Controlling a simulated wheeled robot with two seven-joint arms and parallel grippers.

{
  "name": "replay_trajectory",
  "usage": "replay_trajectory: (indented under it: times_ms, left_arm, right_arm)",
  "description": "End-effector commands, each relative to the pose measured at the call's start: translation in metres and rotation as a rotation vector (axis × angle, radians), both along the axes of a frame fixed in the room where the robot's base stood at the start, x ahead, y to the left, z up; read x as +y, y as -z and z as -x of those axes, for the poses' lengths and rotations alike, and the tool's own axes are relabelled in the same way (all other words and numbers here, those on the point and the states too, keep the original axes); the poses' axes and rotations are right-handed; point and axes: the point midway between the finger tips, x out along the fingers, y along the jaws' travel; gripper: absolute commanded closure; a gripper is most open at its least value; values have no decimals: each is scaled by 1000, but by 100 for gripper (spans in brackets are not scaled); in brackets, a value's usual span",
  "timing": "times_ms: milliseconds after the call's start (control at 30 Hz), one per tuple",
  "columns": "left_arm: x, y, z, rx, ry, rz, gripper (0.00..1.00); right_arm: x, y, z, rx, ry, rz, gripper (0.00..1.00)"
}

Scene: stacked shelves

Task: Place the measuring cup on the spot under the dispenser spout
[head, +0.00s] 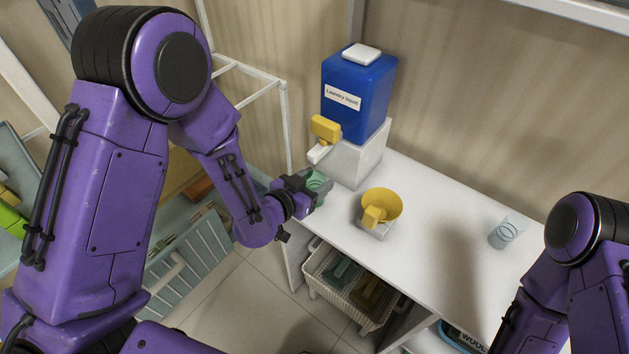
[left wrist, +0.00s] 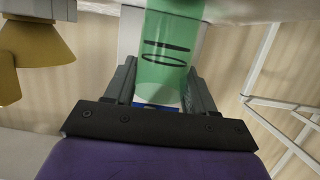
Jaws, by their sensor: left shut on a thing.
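The green translucent measuring cup (head: 319,181) is at the left end of the white counter, below the dispenser's white spout (head: 320,152). My left gripper (head: 307,187) is shut on it from the left. In the left wrist view the cup (left wrist: 168,50), with dark ring marks, sits between the two fingers. I cannot tell whether its base touches the counter. The dispenser is a blue laundry liquid container (head: 360,95) with a yellow tap (head: 325,130), on a white block (head: 358,158). The spot under the spout is hidden. My right gripper is out of view.
A clear marked cup (head: 506,231) stands farther right on the white counter (head: 430,255). A basket (head: 350,285) sits below. The counter between the cups is clear.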

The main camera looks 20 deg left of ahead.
Motion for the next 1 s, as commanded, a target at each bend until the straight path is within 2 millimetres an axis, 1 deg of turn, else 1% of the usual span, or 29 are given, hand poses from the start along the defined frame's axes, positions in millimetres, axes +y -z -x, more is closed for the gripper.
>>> replay_trajectory:
  times_ms: [200,233,267,300,567,667,767,833,967,1000]
  left_arm:
    - [0,5,0,0,0,0,80]
    - [0,4,0,0,0,-1,42]
    - [0,3,0,0,0,-1,32]
    - [0,3,0,0,0,-1,20]
    - [0,3,0,0,1,-1,20]
    - [0,-3,1,0,0,-1,20]
    - [6,-4,16,2,1,-1,20]
    - [11,-8,29,2,0,-1,20]
    - [21,-20,58,2,0,0,20]
    - [23,-29,60,4,1,-2,20]
  right_arm:
    - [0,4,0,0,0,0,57]
    - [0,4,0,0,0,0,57]
    - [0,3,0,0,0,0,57]
    - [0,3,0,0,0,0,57]
    - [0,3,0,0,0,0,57]
    - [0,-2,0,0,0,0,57]
    - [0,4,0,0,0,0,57]
    - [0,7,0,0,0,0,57]
    - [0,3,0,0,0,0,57]
    - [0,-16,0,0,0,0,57]
